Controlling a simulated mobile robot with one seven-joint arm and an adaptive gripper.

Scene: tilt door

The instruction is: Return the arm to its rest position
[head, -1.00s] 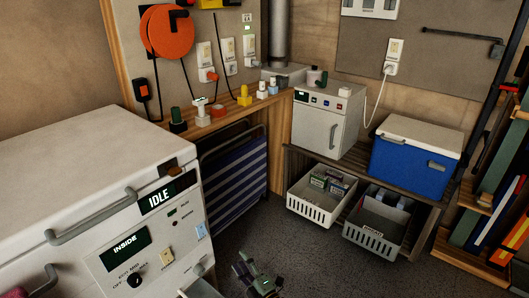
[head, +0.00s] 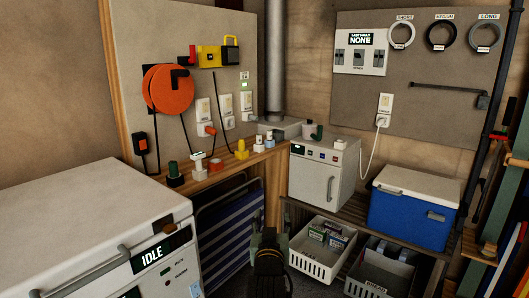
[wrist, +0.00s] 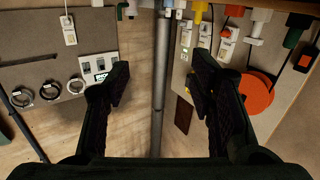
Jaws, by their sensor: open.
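My gripper (wrist: 160,88) shows in the wrist view with its two dark fingers spread wide apart and nothing between them. In the head view my gripper (head: 268,236) is at the lower middle, in front of the folded blue striped chair and left of the white baskets. It appears clear of the things around it, though its fingers are hard to make out there. The wrist view looks toward the wall corner, upside down, with a grey vertical pipe (wrist: 161,75) between the fingers.
A white machine (head: 90,215) reading IDLE stands at the left. A wooden shelf holds small adapters. A white cabinet (head: 318,175), a blue cooler (head: 412,208) and white baskets (head: 317,262) stand on the right. An orange reel (head: 167,90) hangs on the pegboard.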

